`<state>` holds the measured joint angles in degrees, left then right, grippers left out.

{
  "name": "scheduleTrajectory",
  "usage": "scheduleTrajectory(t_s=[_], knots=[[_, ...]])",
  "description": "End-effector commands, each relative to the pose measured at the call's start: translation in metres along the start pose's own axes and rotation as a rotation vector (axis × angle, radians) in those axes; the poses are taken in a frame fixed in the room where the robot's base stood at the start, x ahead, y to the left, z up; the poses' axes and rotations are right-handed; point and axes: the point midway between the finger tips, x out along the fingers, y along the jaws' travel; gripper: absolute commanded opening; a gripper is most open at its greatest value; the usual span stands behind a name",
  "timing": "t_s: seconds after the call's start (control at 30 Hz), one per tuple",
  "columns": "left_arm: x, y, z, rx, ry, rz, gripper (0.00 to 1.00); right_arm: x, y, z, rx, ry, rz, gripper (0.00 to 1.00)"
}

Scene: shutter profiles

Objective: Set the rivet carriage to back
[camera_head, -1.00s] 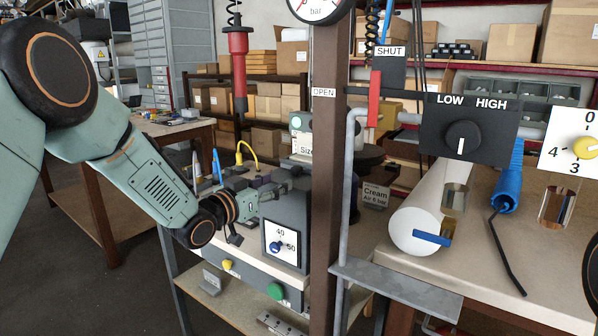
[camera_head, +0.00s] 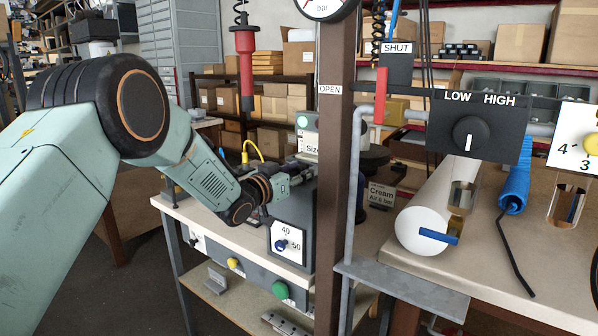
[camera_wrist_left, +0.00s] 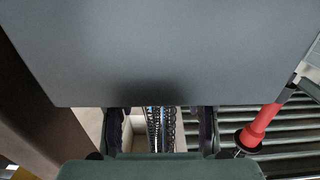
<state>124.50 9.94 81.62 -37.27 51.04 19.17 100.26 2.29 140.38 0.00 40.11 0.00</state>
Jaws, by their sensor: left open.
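I cannot pick out the rivet carriage with certainty. A dark grey bench machine (camera_head: 309,207) with a 40/50 dial (camera_head: 284,243) stands on the small bench left of the brown post. My left gripper (camera_head: 299,175) is at the top of this machine and partly hides what is there. In the left wrist view its two dark fingers stand apart, so the gripper (camera_wrist_left: 160,130) is open. A chain-like strip (camera_wrist_left: 161,128) shows between them, apparently farther off. A broad grey surface (camera_wrist_left: 165,50) fills the upper part of that view. My right gripper is not in view.
The brown post (camera_head: 334,190) rises close to the right of the machine. A red tool (camera_head: 244,70) hangs above and behind the arm. A LOW/HIGH switch box (camera_head: 500,130), a white cylinder (camera_head: 422,228) and a blue-handled tool (camera_head: 514,188) are at the right.

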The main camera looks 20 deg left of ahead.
Motion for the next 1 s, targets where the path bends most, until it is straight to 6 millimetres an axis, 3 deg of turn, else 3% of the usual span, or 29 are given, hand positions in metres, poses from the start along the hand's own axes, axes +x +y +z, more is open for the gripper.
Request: scheduleTrajectory(t_s=[0.07, 0.6, 1.0], knots=[[-0.0003, -0.0007, 0.0001, -0.001, 0.000, -0.001, 0.45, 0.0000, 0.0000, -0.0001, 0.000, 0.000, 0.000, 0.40], [-0.0004, -0.0002, 0.0002, 0.000, 0.000, 0.000, 0.00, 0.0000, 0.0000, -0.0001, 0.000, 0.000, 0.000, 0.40], [-0.0005, -0.0002, 0.0006, 0.000, -0.001, -0.001, 0.00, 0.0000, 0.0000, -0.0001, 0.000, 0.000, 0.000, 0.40]])
